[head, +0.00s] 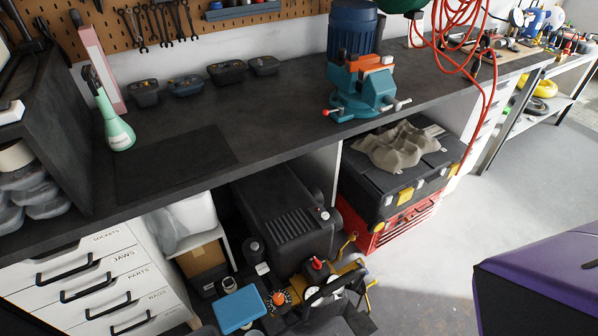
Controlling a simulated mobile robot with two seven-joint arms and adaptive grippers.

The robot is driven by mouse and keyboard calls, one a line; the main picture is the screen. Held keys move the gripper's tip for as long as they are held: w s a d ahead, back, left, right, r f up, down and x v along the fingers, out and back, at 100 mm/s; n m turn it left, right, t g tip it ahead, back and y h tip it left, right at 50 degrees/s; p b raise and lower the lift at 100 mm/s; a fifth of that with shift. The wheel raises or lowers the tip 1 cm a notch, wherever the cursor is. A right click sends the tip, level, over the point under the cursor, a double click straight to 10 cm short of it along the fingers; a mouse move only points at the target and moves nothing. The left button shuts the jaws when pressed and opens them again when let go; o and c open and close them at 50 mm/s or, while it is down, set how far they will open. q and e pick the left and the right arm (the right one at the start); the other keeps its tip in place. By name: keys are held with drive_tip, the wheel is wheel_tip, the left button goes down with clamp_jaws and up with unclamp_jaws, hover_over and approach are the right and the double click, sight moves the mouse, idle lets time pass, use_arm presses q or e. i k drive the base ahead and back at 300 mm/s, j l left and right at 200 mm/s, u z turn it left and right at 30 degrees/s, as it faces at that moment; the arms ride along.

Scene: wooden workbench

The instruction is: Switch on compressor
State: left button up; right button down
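What looks like the compressor is a bulky black unit (285,215) on the floor under the workbench. Whether this cluster belongs to the black unit is not clear. Dark and pale curved parts at the bottom centre partly cover the cluster. I cannot make out either gripper in this view.
The workbench top (290,125) overhangs the unit. A blue-lidded box (238,308) and a white drawer cabinet (90,285) stand to the left. A black toolbox (390,185) on a red case (400,222) stands to the right.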

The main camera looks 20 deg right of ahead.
sight(316, 264)
drive_tip(key=z, duration=0.9)
